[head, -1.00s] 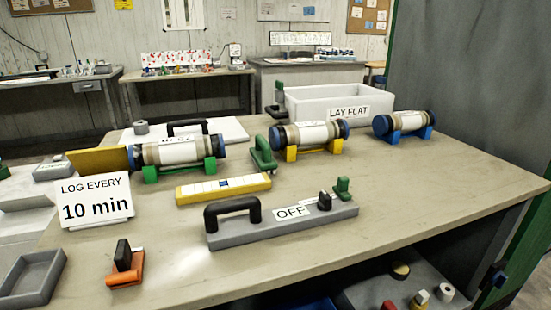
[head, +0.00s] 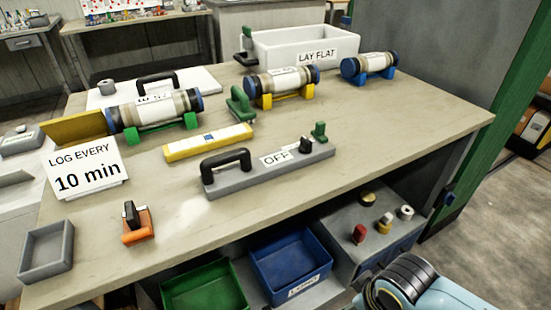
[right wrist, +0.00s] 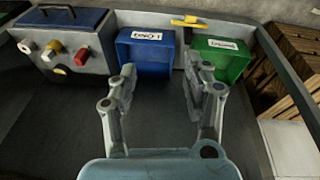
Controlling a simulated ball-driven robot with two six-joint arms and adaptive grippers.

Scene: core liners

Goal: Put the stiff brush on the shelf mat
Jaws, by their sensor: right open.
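I cannot surely tell which thing is the stiff brush. A small orange block with a black upright grip (head: 138,228) stands at the front left of the bench in the head view, and its underside is hidden. I cannot make out a distinct shelf mat. A dark flat surface (right wrist: 150,118) lies below my right gripper in the right wrist view. My right gripper (right wrist: 160,78) is open and empty, its fingers pointing toward the bins. In the head view only my right arm shows, at the lower right. My left gripper is not in view.
Under the bench (head: 395,150) are a green bin (head: 205,290), a blue bin (head: 290,262) and a grey unit with coloured knobs (head: 375,222). A yellow piece (right wrist: 192,20) lies above the bins. The bench holds core liners on cradles, a grey OFF bar (head: 245,180) and a grey tray (head: 47,248).

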